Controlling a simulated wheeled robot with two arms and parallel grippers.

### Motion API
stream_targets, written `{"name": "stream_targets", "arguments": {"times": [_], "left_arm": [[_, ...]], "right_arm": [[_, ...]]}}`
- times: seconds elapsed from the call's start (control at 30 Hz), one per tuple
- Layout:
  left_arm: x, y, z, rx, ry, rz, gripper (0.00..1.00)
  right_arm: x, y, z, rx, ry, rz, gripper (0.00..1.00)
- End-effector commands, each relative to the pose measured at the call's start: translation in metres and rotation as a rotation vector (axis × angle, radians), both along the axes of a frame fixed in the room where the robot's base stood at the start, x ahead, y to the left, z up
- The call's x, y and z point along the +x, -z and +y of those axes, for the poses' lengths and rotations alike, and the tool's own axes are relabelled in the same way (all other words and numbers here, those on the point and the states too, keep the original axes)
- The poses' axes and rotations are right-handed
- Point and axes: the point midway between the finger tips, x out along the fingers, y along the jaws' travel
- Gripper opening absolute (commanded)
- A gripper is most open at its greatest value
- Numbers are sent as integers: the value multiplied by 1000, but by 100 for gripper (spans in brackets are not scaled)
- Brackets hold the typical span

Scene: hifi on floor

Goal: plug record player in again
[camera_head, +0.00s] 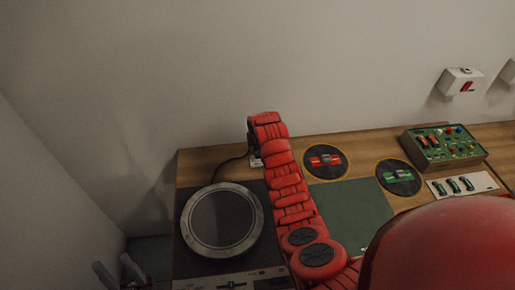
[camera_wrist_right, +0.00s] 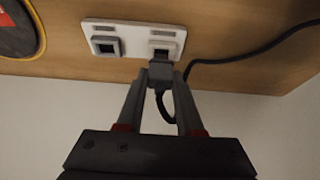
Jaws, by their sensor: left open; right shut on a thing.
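The record player (camera_head: 222,220) stands on the desk at the lower left of the head view. Its dark cable runs from its back edge toward the wall side. In the right wrist view my right gripper (camera_wrist_right: 161,82) is shut on a dark grey plug (camera_wrist_right: 160,72), with the cable (camera_wrist_right: 250,55) looping below it and off to the right. The plug is at the right-hand socket of a white two-socket plate (camera_wrist_right: 133,41); I cannot tell how deep it sits. My left gripper (camera_head: 118,274) is open and empty at the lower left.
A green mat (camera_head: 352,215) lies right of my right arm. Two round dark pads with a red (camera_head: 326,160) and a green device (camera_head: 399,177) lie behind it. A green control box (camera_head: 444,146) stands at the right. The wall closes the back.

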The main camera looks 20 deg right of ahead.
Motion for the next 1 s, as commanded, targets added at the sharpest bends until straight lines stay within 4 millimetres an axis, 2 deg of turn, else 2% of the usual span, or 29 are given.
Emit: {"name": "stream_targets", "arguments": {"times": [1.0], "left_arm": [[0,8,0,0,0,0,45]], "right_arm": [[0,12,0,0,0,-1,0]]}}
